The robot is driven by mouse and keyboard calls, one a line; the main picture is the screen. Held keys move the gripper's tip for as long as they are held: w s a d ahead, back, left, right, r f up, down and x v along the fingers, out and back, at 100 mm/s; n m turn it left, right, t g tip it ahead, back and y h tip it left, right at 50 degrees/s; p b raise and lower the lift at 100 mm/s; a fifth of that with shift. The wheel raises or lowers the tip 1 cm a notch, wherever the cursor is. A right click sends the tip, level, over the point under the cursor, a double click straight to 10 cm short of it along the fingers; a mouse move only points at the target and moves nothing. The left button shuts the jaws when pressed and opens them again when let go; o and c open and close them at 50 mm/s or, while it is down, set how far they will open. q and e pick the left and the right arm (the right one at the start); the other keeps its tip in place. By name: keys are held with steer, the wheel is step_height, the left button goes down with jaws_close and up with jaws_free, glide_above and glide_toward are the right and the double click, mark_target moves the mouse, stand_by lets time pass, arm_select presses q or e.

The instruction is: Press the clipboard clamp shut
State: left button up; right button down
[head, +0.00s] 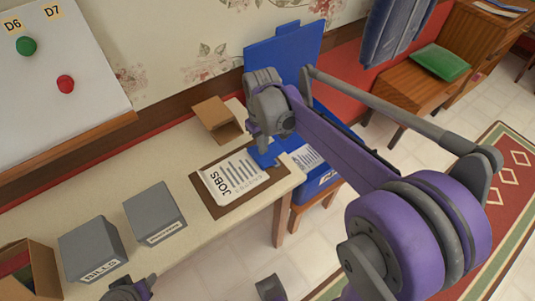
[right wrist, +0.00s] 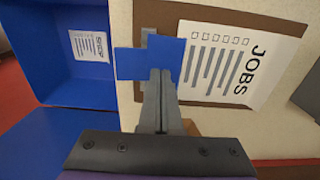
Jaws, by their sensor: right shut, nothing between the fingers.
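The clipboard is a brown board (head: 243,200) with a white JOBS sheet (head: 235,177), lying on the table near its right end. It also shows in the right wrist view (right wrist: 240,23). Its blue clamp (head: 262,157) is at the board's right end, partly behind my right gripper. In the right wrist view the blue clamp (right wrist: 128,63) spans behind the fingertips. My right gripper (head: 264,142) is shut and empty, pointing down over the clamp. I cannot tell whether it touches the clamp or how far the clamp stands up.
A grey BILLS box (head: 92,245), another grey box (head: 153,210) and an open cardboard box (head: 217,117) stand on the table. A blue bin (head: 318,182) with a labelled sheet stands right of the table's end. A whiteboard (head: 55,80) is at the left.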

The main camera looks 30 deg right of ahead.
steer(key=shift+f+b, duration=0.55)
steer(key=shift+f, duration=0.35)
steer(key=shift+r, duration=0.1)
steer(key=shift+r+p, duration=2.65)
steer(key=shift+r, duration=0.85)
steer(key=s+a+m+t+p, duration=0.1)
steer(key=s+a+t+p, duration=0.2)
steer(key=s, duration=1.2)
steer(key=a+t, duration=0.2)
steer(key=a, duration=0.1)
steer(key=shift+s+a+f, duration=0.2)
steer(key=shift+s+a, duration=0.1)
steer(key=shift+a, duration=0.1)
